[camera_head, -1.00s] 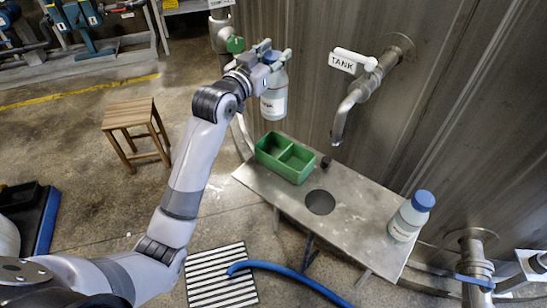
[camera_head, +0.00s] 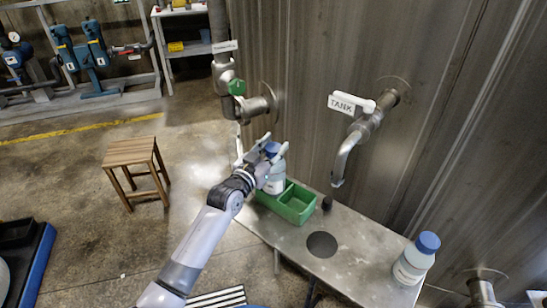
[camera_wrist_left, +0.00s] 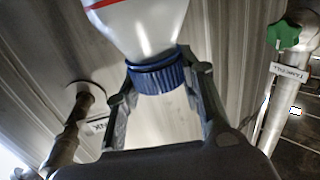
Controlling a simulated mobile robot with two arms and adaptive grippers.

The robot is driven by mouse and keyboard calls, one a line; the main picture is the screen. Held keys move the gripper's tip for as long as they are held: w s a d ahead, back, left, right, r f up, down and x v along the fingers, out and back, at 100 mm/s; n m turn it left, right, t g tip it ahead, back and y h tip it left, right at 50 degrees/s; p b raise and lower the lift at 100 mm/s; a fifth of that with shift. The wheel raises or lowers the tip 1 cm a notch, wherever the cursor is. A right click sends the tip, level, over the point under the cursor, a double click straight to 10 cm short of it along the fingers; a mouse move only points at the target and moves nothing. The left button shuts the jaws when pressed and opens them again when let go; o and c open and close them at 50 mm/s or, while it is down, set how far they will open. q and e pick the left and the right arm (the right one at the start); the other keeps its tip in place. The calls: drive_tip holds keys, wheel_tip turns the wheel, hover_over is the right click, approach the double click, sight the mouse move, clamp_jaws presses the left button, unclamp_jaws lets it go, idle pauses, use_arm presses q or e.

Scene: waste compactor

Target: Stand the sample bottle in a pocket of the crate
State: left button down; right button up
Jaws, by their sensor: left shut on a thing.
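My left gripper (camera_head: 262,152) is shut on the blue cap of the sample bottle (camera_head: 275,179), a white bottle with a label. The bottle is upright over the left pocket of the green crate (camera_head: 296,207); whether its base touches the crate floor is hidden. The wrist view shows the gripper fingers (camera_wrist_left: 160,85) on both sides of the blue cap and the white bottle body (camera_wrist_left: 145,25). The crate's right pocket is empty. My right gripper is not in view.
The crate stands on a metal shelf (camera_head: 355,255) with a round hole. A second blue-capped bottle (camera_head: 415,260) stands at the shelf's right end. A tap labelled TANK (camera_head: 358,138) overhangs the shelf. A green-handled valve (camera_head: 238,88) is behind the gripper. A wooden stool (camera_head: 133,155) is at left.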

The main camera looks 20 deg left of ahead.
use_arm(q)
drive_tip(key=shift+f, duration=1.75)
drive_tip(key=c, duration=1.1)
unclamp_jaws()
drive_tip(key=shift+f, duration=0.1)
drive_tip(key=shift+o, duration=0.2)
drive_tip(key=shift+s+r, duration=0.1)
drive_tip(key=shift+r, duration=0.1)
drive_tip(key=v, duration=1.2)
